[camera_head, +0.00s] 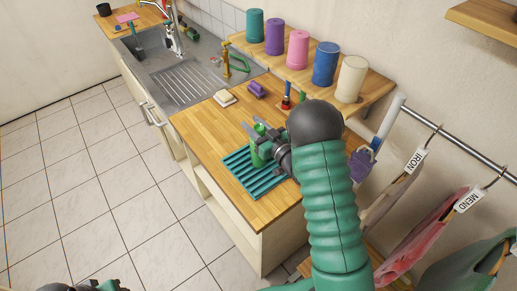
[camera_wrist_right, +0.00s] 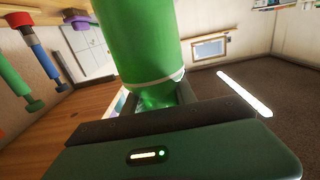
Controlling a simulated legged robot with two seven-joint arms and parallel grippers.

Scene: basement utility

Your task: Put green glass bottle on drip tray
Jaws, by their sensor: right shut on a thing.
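The green glass bottle (camera_head: 259,153) is held in my right gripper (camera_head: 262,137), whose fingers are shut around it. In the head view it appears upright over the teal ribbed drip tray (camera_head: 267,184), which lies on the wooden counter. I cannot tell whether the bottle's base touches the tray. In the right wrist view the bottle (camera_wrist_right: 140,45) fills the upper middle, between the fingers. Only dark and teal fragments of what seems to be my left arm show at the bottom left edge of the head view; its jaws cannot be made out.
A cream block (camera_head: 225,98) and a purple brush (camera_head: 257,90) lie on the counter (camera_head: 200,127) behind the tray. A metal sink (camera_head: 185,80) lies farther back. Several coloured canisters stand on a wooden ledge (camera_head: 378,85) along the wall. Hangers with garments hang at right.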

